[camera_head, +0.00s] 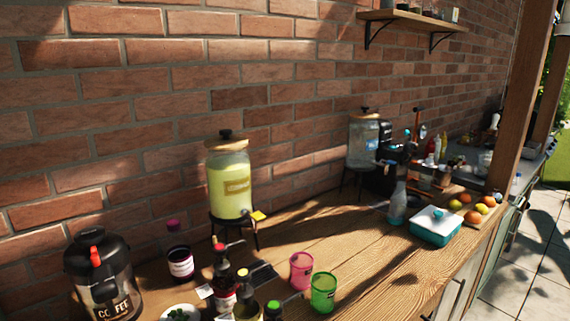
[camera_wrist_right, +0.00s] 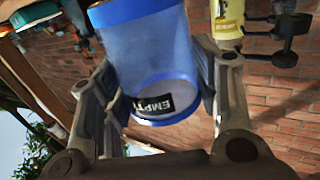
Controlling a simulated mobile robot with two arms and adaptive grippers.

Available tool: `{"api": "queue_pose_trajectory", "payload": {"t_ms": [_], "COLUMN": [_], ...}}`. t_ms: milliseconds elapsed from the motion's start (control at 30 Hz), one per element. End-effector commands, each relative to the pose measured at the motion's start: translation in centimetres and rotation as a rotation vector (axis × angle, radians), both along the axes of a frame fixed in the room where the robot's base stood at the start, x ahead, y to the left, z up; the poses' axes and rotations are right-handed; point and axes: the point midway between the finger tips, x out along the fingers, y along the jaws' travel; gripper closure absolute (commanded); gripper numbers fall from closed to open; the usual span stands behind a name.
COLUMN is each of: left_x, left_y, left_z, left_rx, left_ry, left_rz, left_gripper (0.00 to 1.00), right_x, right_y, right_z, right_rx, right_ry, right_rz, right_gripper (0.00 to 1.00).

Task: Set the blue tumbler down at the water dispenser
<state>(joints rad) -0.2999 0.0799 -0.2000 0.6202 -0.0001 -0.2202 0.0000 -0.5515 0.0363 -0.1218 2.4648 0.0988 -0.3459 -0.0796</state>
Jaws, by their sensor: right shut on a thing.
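The blue tumbler (camera_wrist_right: 150,45) fills the upper middle of the right wrist view, with a black label reading "EMPTY" on it. My right gripper (camera_wrist_right: 160,92) is shut on it, one finger on each side. Neither gripper nor the tumbler shows in the head view. My left gripper is out of view.
A yellow drink dispenser (camera_head: 229,185) stands mid-left on the wooden table (camera_head: 345,245). A coffee urn (camera_head: 100,275), bottles, a pink cup (camera_head: 301,271) and a green cup (camera_head: 323,292) are at the front. A bottle (camera_head: 397,205) and teal box (camera_head: 436,228) stand right.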

Motion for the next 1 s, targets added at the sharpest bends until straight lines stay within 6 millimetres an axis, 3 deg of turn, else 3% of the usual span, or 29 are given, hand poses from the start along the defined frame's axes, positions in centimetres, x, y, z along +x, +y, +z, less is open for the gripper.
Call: {"api": "queue_pose_trajectory", "payload": {"t_ms": [33,200,400,1000], "left_x": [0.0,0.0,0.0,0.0], "left_y": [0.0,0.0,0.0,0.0], "left_z": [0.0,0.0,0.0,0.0], "left_rx": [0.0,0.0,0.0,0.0], "left_ry": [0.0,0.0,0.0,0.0], "left_rz": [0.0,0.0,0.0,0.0], "left_gripper": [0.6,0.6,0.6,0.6], "right_x": [-0.8,-3.1,-4.7,-4.5], "right_y": [-0.5,-1.7,-2.3,-2.3], "right_z": [-1.1,-3.2,-4.2,-4.0], "right_rx": [0.003,0.001,0.0,0.0], "right_ry": [0.011,0.007,0.001,-0.006], "right_rz": [-0.03,-0.108,-0.151,-0.147], "right_gripper": [0.72,0.72,0.72,0.72]}}
